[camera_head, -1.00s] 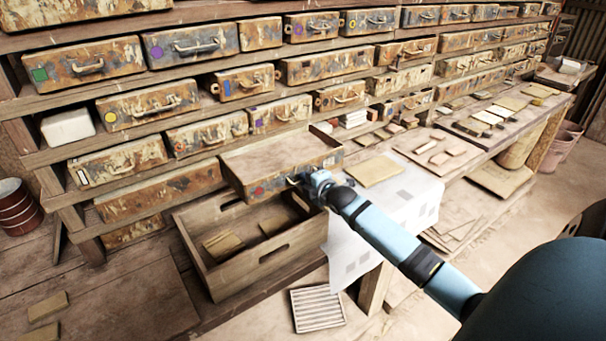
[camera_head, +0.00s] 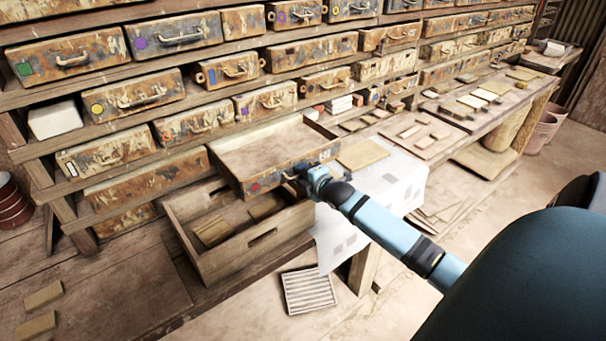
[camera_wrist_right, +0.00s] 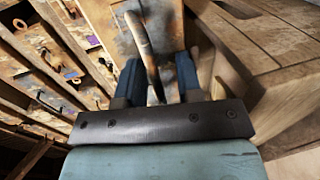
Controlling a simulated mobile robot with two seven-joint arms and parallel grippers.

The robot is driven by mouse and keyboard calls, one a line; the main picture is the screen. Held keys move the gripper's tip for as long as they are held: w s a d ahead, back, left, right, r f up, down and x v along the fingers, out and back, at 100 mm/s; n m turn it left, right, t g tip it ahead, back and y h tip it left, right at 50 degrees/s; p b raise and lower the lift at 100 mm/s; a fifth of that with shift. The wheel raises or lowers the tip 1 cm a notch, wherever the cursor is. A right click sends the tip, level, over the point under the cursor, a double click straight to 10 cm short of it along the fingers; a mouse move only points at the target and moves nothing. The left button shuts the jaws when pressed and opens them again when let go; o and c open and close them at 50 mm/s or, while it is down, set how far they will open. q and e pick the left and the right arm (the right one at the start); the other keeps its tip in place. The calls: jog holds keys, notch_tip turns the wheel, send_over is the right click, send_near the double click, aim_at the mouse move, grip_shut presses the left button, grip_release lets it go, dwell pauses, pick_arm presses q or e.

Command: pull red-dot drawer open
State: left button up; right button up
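The red-dot drawer (camera_head: 230,165) stands well out of the shelf in the head view, its empty-looking inside showing from above. The red dot (camera_head: 255,187) is on the left of its rusty front. My right gripper (camera_head: 303,180) is at the drawer's front, at its handle. The fingertips' exact contact is partly hidden. My left gripper is not in view.
A wooden crate (camera_head: 232,260) with tiles in it sits just below the drawer. A white sheet (camera_head: 385,190) hangs over the bench to the right. A slatted tray (camera_head: 308,290) lies on the floor. Other closed drawers fill the shelves.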

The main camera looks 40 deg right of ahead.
jog(key=shift+s+r, duration=0.1)
jog(key=b+v, duration=0.2)
jog(key=v, duration=1.1)
jog(key=shift+s, duration=0.3)
jog(key=shift+a, duration=0.1)
jog(key=s+a+f+m+g+y+p, duration=0.1)
jog(key=s+a+f+m, duration=0.25)
jog(key=a+f, duration=0.35)
jog(key=s+a+f+m+g+y, duration=0.1)
jog(key=s+a+f+m+g, duration=0.2)
jog(key=a+f, duration=0.35)
jog(key=s+a+f+m+y, duration=0.1)
jog(key=s+a+f+m, duration=0.2)
jog(key=a, duration=0.6)
jog(key=s+a+f+m+y, duration=0.1)
jog(key=s+a+f+m, duration=0.1)
jog(key=s+a+m, duration=0.2)
jog(key=s+a, duration=0.2)
jog(key=a, duration=0.2)
jog(key=shift+s+a+f+g+y+p, duration=0.2)
jog(key=shift+a+f+g+y+p, duration=0.1)
jog(key=shift+a+f+y+p, duration=0.1)
